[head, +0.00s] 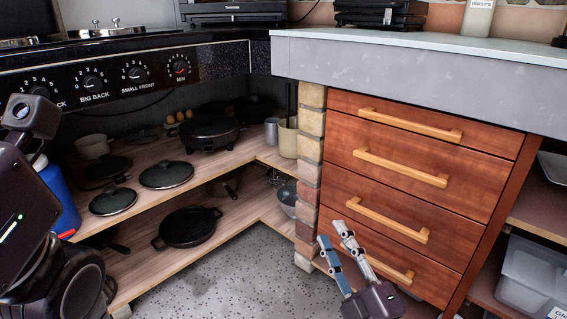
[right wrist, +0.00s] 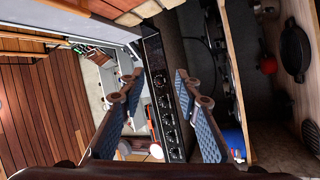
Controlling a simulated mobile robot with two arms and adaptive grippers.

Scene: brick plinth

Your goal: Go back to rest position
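My right gripper (head: 332,233) is low in the head view, in front of the wooden drawers (head: 405,170) beside the brick plinth (head: 309,150). Its two fingers point up and stand apart. In the right wrist view the same gripper (right wrist: 160,78) shows its fingers wide apart with nothing between them; the knob panel of the stove (right wrist: 165,100) shows in the gap, farther back. Dark parts of my left arm fill the left edge of the head view, but its gripper fingers do not show.
Wooden shelves (head: 255,205) under the stove (head: 130,75) hold pans, lids and a pot (head: 208,133). A blue container (head: 58,200) is beside my left arm. The grey countertop (head: 430,65) overhangs the drawers, whose handles stick out. Speckled floor (head: 245,285) is clear in front.

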